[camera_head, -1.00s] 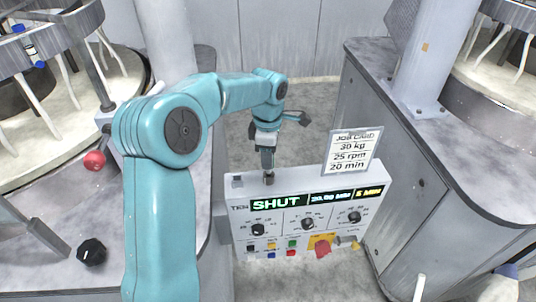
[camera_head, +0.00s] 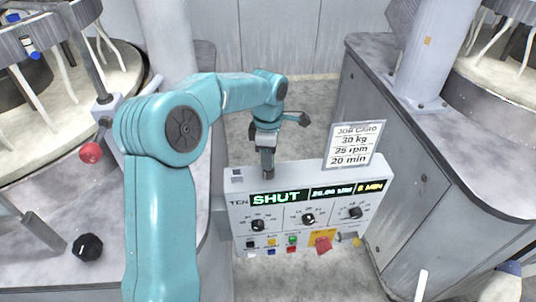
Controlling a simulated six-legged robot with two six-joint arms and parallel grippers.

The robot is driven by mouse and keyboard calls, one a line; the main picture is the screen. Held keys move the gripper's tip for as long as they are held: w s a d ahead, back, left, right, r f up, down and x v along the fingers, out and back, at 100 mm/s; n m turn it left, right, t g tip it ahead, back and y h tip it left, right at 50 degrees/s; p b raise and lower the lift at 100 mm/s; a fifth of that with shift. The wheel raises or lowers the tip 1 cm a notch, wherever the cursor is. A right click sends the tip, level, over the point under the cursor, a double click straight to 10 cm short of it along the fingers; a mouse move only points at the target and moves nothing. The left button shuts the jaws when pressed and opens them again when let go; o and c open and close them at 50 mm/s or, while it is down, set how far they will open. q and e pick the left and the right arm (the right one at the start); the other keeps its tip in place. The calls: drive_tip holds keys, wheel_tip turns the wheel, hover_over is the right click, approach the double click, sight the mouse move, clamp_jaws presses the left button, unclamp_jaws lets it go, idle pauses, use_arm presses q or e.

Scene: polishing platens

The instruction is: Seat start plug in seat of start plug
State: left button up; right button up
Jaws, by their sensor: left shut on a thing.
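My left gripper (camera_head: 267,163) points straight down at the top of the white control box (camera_head: 320,178), left of the job card. It is shut on a small dark piece (camera_head: 268,174) at its tip, which is probably the start plug. The piece is at the box's top edge; I cannot tell whether it sits in a seat or only touches the top. The seat itself is not clearly visible under the fingers. My right gripper is not in view.
The box's front has a display reading SHUT, dials and coloured buttons. A job card (camera_head: 354,146) stands on its right. Platen benches flank it. A red ball knob (camera_head: 91,152) and a black knob (camera_head: 88,247) are at left. The floor behind the box is clear.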

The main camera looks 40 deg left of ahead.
use_arm(q)
drive_tip(key=shift+f, duration=0.4)
drive_tip(key=o, duration=1.1)
drive_tip(key=shift+r, duration=0.1)
wheel_tip(320, 180, up, 16)
drive_tip(key=shift+r+p, duration=0.15)
drive_tip(key=shift+p, duration=0.15)
drive_tip(key=shift+s, duration=0.1)
